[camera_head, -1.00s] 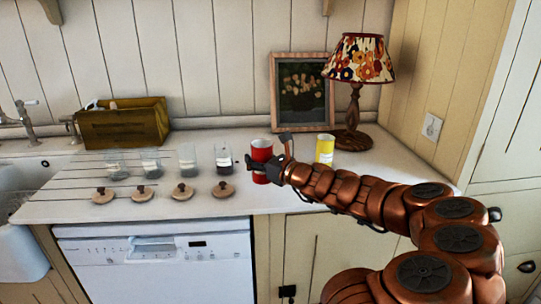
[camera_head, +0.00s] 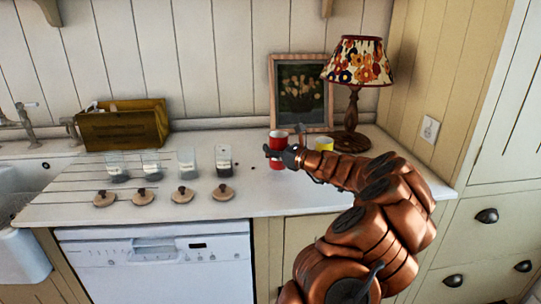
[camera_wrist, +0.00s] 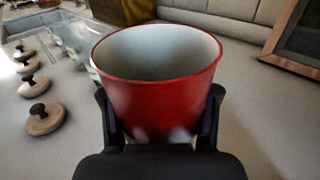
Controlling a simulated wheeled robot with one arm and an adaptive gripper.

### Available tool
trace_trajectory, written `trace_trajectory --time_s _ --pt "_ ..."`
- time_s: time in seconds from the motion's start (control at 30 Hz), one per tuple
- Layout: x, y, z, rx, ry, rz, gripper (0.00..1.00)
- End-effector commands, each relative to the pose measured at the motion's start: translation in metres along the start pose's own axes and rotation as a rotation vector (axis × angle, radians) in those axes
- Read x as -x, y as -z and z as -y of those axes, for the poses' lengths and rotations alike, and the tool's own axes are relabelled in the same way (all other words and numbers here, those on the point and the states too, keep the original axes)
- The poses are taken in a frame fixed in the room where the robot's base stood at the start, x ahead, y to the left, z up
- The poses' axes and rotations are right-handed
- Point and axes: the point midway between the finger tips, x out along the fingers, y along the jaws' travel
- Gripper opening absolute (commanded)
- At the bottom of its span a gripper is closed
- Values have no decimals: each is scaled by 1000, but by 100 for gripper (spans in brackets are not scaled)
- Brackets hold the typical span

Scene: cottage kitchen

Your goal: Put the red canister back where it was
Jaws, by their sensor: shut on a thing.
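The red canister (camera_head: 279,138) is upright near the back of the counter, in front of the framed picture. It is open-topped with a pale inside, and it fills the middle of the wrist view (camera_wrist: 158,100). My gripper (camera_head: 277,153) is shut on it, with one dark finger on each side of its wall in the wrist view (camera_wrist: 160,125). I cannot tell whether its base touches the counter.
Several glass jars (camera_head: 151,166) stand in a row to the left, with wooden lids (camera_head: 183,194) in front. A patterned lamp (camera_head: 352,110) and a framed picture (camera_head: 300,92) stand behind. A wooden box (camera_head: 122,125) is at the back left. The front counter (camera_head: 262,200) is clear.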

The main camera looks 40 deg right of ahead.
Motion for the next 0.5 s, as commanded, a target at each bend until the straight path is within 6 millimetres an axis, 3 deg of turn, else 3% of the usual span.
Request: trace_trajectory --time_s 0.2,0.5 --pt "-3 0 6 2 -4 0 0" --pt "-2 36 6 -1 -1 1 0"
